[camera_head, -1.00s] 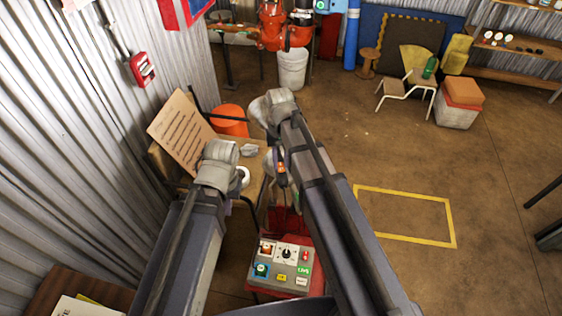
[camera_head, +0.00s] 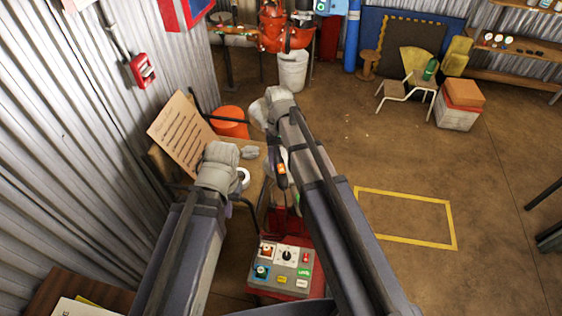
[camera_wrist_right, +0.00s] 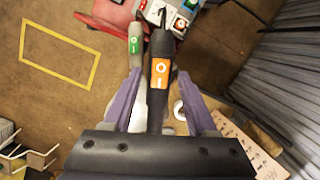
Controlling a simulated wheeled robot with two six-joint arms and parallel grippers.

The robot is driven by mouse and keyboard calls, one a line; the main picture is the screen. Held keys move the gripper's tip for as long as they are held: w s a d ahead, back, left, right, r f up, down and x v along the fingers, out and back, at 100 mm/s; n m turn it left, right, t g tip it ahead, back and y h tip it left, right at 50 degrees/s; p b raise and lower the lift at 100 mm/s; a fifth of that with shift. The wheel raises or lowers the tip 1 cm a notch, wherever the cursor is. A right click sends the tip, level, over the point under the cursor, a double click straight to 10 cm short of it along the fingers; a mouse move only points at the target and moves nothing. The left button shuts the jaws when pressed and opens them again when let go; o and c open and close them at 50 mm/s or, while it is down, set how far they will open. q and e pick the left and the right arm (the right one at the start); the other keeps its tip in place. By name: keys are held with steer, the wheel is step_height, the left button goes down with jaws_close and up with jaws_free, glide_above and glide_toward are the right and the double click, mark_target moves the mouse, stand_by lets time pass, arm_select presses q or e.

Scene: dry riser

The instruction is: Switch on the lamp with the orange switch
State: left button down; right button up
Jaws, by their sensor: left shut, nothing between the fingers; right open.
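A black rod-shaped lamp body with an orange switch (camera_wrist_right: 159,74) marked O and I runs up the middle of the right wrist view. The orange switch also shows in the head view (camera_head: 282,170), beside my right arm. I cannot tell whether the lamp is lit. My right gripper (camera_wrist_right: 160,76) is open, its two purple fingers on either side of the black body with gaps between. A grey body with a green switch (camera_wrist_right: 135,45) stands just left of the orange one. My left arm shows in the head view, but its fingers are hidden.
A control box (camera_head: 270,284) with knobs and coloured labels sits below in the head view. A wooden table (camera_head: 165,160) with a notice board (camera_head: 182,135) and a white roll (camera_head: 243,178) lies left. A yellow floor outline (camera_head: 405,193) marks clear floor on the right.

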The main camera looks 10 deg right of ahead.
mark_target(280, 164)
steer(key=shift+r, duration=0.15)
step_height(280, 164, up, 7)
steer(key=w+p, duration=0.1)
steer(key=p, duration=0.6)
steer(key=shift+w+r+p, duration=0.2)
steer(key=shift+w+p, duration=0.05)
steer(key=shift+p, duration=0.05)
steer(key=shift+s, duration=0.1)
steer(key=s+a+n+t+h, duration=0.1)
steer(key=s+a+n, duration=0.3)
steer(key=s, duration=1.1)
steer(key=shift+a+f+t, duration=0.15)
steer(key=shift+a+t, duration=0.35)
steer(key=shift+a, duration=0.45)
stand_by(2.2)
